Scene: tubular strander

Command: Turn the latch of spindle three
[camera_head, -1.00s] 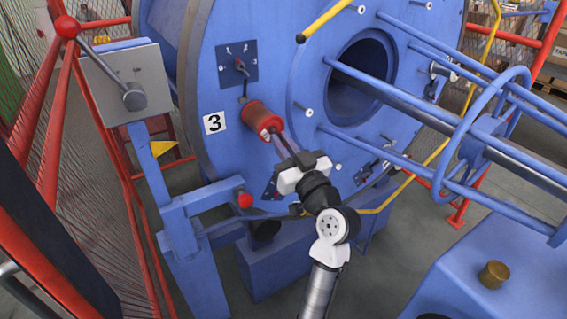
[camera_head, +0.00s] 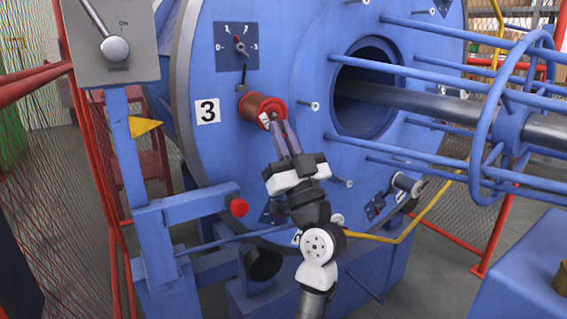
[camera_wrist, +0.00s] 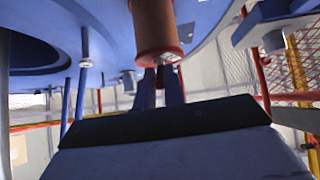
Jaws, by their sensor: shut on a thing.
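The red spool of spindle three (camera_head: 258,106) sticks out of the blue disc beside a white plate marked 3 (camera_head: 208,111). The latch (camera_head: 265,118) is a small pale piece on the spool's front end. My gripper (camera_head: 277,124) reaches up from below, with its fingertips at that front end. In the wrist view the red spool (camera_wrist: 156,28) hangs above the fingers, and my gripper (camera_wrist: 161,80) is closed on the small dark latch piece (camera_wrist: 160,77) under it. The fingers hide most of the latch, so its angle is unclear.
A dial plate (camera_head: 237,47) sits above the spool. Blue rods (camera_head: 440,70) and a thick shaft (camera_head: 420,98) run out at right. A grey lever box (camera_head: 110,45) and a blue post with a red button (camera_head: 238,207) stand at left. Short pegs (camera_head: 310,105) dot the disc.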

